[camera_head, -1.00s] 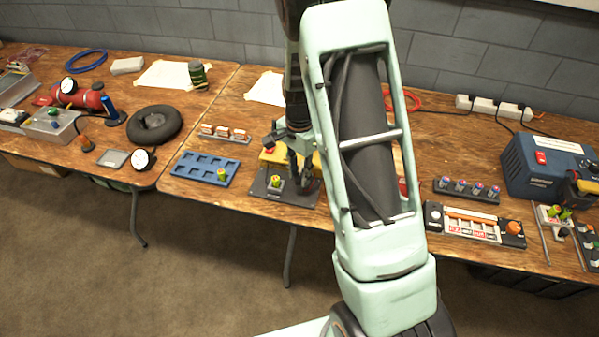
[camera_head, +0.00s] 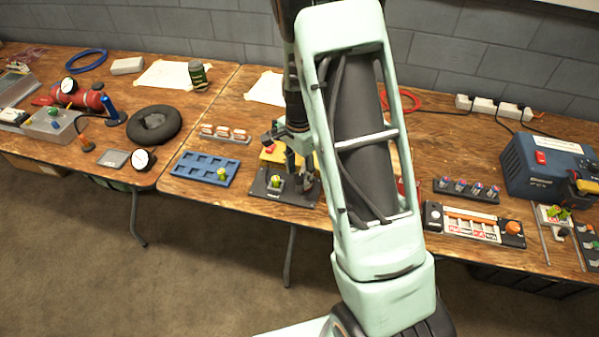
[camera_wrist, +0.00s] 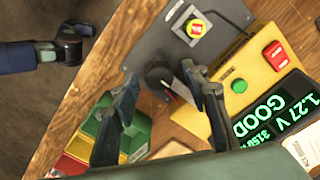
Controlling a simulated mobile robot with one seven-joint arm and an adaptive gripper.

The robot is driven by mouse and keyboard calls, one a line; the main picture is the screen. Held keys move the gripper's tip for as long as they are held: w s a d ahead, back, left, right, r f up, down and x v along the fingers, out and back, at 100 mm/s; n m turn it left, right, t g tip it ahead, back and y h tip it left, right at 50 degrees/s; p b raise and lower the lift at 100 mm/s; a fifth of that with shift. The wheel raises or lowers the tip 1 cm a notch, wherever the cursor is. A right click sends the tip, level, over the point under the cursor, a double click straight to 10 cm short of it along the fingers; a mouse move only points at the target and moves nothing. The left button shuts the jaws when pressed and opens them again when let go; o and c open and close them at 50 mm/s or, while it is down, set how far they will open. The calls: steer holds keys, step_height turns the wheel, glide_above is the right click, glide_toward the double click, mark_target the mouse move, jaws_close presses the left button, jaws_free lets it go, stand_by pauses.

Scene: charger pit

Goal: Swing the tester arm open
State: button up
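The tester has a dark grey base plate (camera_head: 272,193) and a yellow body (camera_wrist: 262,72) with a green button (camera_wrist: 239,86), a red button (camera_wrist: 276,55) and a display (camera_wrist: 277,105) reading 1.27 V and GOOD. A yellow-green cell (camera_wrist: 195,29) stands in a holder on the plate. A round black hub with a reddish mark (camera_wrist: 158,75) sits on the plate; I cannot clearly make out the tester arm. In the wrist view, my gripper (camera_wrist: 160,74) is open above the plate, its fingers apart on either side of the hub. In the head view, my arm partly hides the tester.
A blue slotted tray (camera_head: 196,168) lies left of the tester. Green, yellow and red bins (camera_wrist: 132,130) are close to my gripper in the wrist view. A row of small cells (camera_head: 466,190) and a blue machine (camera_head: 535,165) stand to the right. The table's front edge is near.

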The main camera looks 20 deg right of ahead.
mark_target(300, 176)
steer(key=shift+r, duration=0.1)
step_height(300, 176, up, 12)
stand_by(0.5)
stand_by(0.4)
